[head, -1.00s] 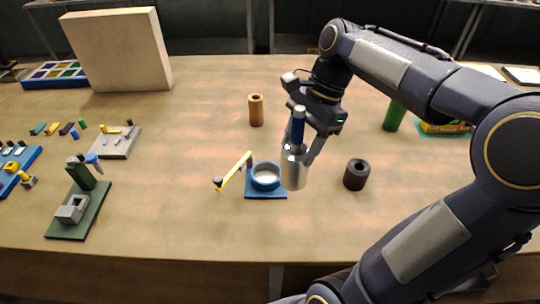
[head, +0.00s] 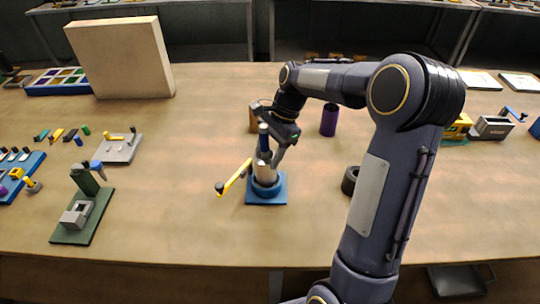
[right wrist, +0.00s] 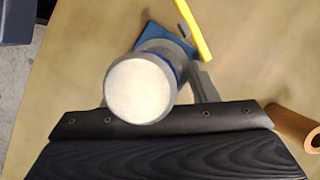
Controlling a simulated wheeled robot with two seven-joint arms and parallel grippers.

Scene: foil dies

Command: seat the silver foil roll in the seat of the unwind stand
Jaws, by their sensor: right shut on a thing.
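The unwind stand has a blue square base (head: 280,197), a round blue seat (head: 266,189) and a yellow arm (head: 236,178) swung out to the left. The roll's lower end is at the seat's mouth in the head view. I cannot tell how deep it sits. The left gripper is not in view.
A brown roll (head: 253,118) and a purple roll (head: 328,121) stand behind the gripper. A black roll (head: 349,181) is partly hidden by my right arm. A green stand (head: 95,212) and a beige block (head: 118,58) are on the left. The table's front middle is clear.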

